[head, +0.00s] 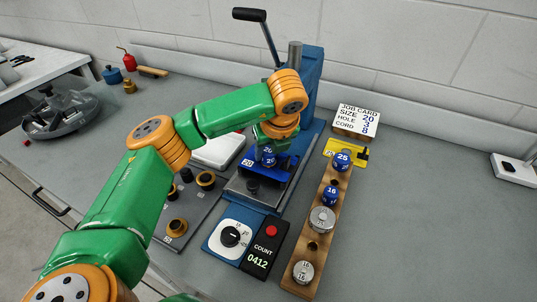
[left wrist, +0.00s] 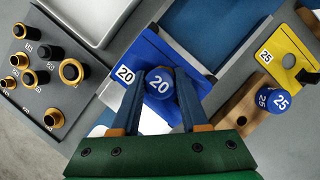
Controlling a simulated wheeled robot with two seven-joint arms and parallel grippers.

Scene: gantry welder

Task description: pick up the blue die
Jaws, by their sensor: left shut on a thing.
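The blue die marked 20 (left wrist: 160,86) sits between the two fingers of my left gripper (left wrist: 164,92) in the left wrist view. The gripper is shut on it. In the head view the gripper (head: 270,142) points down over the press base, and the die (head: 268,158) shows just under it. A blue plate marked 20 (left wrist: 125,75) lies beneath or behind the die; I cannot tell whether they touch. My right gripper is not in view.
A wooden rack (head: 319,239) right of the press holds blue dies marked 25 (head: 342,160) and 16 (head: 330,195), plus silver dies. A blue press (head: 309,88) with a lever stands behind. A grey board (head: 190,215) holds several gold-rimmed pieces. The right table is mostly clear.

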